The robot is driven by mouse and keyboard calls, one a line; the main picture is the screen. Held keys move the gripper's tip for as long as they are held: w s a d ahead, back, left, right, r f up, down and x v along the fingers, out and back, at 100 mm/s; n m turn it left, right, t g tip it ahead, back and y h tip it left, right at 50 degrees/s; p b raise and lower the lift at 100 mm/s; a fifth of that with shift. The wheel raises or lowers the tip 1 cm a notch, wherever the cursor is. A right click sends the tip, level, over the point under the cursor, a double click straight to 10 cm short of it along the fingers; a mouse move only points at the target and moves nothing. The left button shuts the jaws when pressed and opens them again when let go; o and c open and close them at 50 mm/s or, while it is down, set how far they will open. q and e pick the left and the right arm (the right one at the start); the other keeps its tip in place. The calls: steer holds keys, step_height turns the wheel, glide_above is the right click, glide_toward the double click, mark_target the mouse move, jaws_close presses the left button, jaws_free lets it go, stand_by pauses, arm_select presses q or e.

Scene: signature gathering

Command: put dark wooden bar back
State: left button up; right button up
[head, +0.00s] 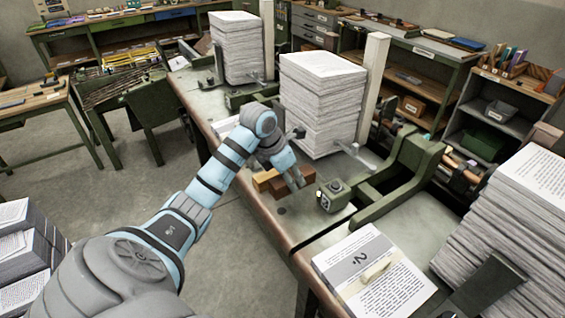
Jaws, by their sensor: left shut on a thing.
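My left gripper (295,182) reaches down to the near edge of the green machine bench, just in front of the middle paper stack. It is shut on the dark wooden bar (279,188), a brown block partly hidden behind the fingers. A lighter orange-brown wooden block (264,177) lies right beside it, on the left. I cannot tell whether the dark bar touches the bench top. My right gripper is not in view.
A tall paper stack (322,100) stands behind the gripper. A small green box with a dial (333,196) sits close on its right. A printed sheet pile (372,270) lies nearer, and another tall stack (515,225) stands at right. Open floor (235,245) lies left of the bench.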

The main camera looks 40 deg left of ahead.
mark_target(290, 191)
arm_select(q)
steer(key=b+x, duration=0.1)
steer(key=x, duration=0.3)
steer(key=shift+a, duration=0.15)
steer(key=f+b, duration=0.1)
steer(key=s+f+b, duration=0.1)
steer(key=b, duration=0.1)
steer(key=shift+a+f, duration=0.1)
steer(key=shift+f, duration=0.15)
steer(key=shift+s+r+p, duration=0.25)
steer(key=shift+r+p, duration=0.1)
steer(key=shift+r, duration=0.05)
steer(key=shift+w+f, duration=0.2)
steer(key=shift+f, duration=0.1)
steer(key=o, duration=1.2)
steer(key=shift+w, duration=0.1)
steer(key=shift+c, duration=0.2)
steer(key=shift+r, duration=0.1)
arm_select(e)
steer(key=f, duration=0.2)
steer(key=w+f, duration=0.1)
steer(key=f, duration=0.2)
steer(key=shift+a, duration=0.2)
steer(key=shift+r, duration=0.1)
